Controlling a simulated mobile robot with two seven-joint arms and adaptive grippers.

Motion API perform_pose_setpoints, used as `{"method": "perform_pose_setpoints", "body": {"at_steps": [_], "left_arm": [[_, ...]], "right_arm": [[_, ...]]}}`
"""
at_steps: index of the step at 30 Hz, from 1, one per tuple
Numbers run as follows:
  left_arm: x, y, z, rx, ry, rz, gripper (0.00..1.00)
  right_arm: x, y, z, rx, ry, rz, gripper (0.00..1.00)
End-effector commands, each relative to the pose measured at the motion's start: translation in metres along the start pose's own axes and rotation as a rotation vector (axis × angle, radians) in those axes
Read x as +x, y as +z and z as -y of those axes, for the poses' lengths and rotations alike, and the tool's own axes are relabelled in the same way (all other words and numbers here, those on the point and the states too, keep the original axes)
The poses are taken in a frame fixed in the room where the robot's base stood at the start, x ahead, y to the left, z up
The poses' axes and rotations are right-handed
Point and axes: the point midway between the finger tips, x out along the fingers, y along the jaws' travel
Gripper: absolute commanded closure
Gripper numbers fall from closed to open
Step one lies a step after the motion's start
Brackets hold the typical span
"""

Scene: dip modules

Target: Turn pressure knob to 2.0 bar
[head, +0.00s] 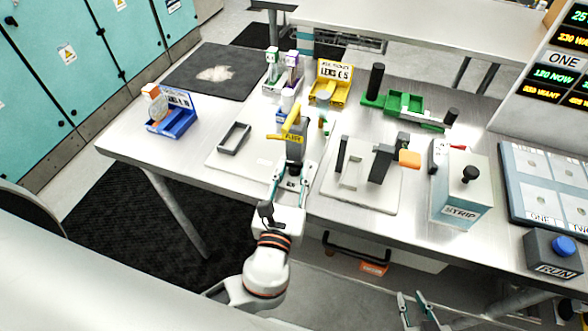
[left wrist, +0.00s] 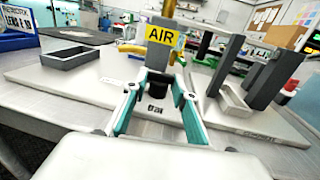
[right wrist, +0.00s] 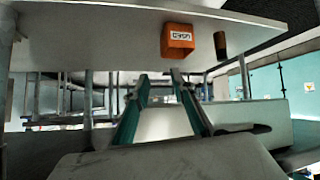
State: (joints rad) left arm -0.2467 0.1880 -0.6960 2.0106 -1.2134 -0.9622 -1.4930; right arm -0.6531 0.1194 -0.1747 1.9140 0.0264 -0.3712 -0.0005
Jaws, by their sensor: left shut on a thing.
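The air regulator (head: 295,150) is a grey upright block with a yellow label, standing on a pale base plate on the table. In the left wrist view its label (left wrist: 161,36) reads "AIR". A small black knob (left wrist: 182,90) shows low on its near side, between the fingers of my left gripper (left wrist: 164,88). That gripper, also seen in the head view (head: 291,176), is shut on the knob. No gauge reading or bar scale is legible. My right gripper (head: 412,297) is open and empty, below the table's front edge; its spread fingers show in the right wrist view (right wrist: 161,82).
A grey open tray (head: 234,138) lies left of the regulator. A fixture plate (head: 385,203) with dark uprights stands close on its right. Further right are the STRIP box (head: 462,195) and the RUN button box (head: 556,255). An orange box (right wrist: 178,40) shows under the tabletop.

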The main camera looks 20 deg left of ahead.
Motion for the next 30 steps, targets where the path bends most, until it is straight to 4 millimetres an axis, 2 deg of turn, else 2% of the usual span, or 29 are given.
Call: {"method": "perform_pose_setpoints", "body": {"at_steps": [18,30], "left_arm": [[0.002,0.000,-0.008,0.006,-0.452,0.003,0.94],[0.003,0.001,-0.009,0.000,-0.564,0.002,0.94]], "right_arm": [[0.002,0.005,0.000,-0.002,-0.001,0.001,0.75],[0.003,-0.007,0.005,-0.004,-0.011,-0.027,0.75]]}}
